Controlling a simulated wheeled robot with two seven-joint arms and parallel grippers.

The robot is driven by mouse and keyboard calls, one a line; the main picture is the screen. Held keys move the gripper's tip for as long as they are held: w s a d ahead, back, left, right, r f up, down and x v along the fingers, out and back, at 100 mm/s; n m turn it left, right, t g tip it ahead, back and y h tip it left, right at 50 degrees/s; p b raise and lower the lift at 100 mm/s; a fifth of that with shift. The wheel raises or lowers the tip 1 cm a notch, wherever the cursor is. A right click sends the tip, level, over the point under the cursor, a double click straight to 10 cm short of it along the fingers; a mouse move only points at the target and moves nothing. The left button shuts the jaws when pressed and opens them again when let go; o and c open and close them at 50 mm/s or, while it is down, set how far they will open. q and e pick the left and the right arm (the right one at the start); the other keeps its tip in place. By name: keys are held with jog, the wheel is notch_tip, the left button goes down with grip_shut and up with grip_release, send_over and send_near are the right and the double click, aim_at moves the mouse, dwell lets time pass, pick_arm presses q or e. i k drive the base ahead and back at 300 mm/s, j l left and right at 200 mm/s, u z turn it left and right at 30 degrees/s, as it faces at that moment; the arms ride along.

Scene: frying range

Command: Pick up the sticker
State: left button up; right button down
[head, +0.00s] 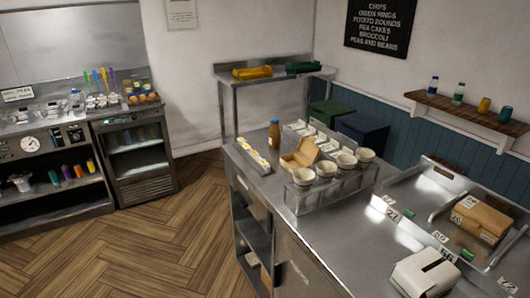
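Several small white labels with dark marks lie on the steel counter at the right. One label (392,214) is near the counter's middle, with another (388,200) just behind it. Another label (440,236) lies farther right, and one (510,285) is near the lower right corner. Small green pieces (410,213) lie among them; I cannot tell what they are. I cannot tell which of these is the sticker. Neither of my grippers is in view.
The steel counter (340,225) holds a rack of cups (327,171), an open cardboard box (300,156), a brown bottle (274,134), a white device (424,274) and a brown carton (480,218). The wooden floor (150,245) is clear at the left, before a small fridge (137,160).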

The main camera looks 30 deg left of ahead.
aim_at(264, 163)
jog(key=i+j, duration=0.15)
jog(key=j, duration=0.2)
jog(key=i+j+z, duration=0.15)
jog(key=j, duration=0.55)
jog(key=i+j+z, duration=0.1)
jog(key=j, duration=0.25)
jog(key=i, duration=0.1)
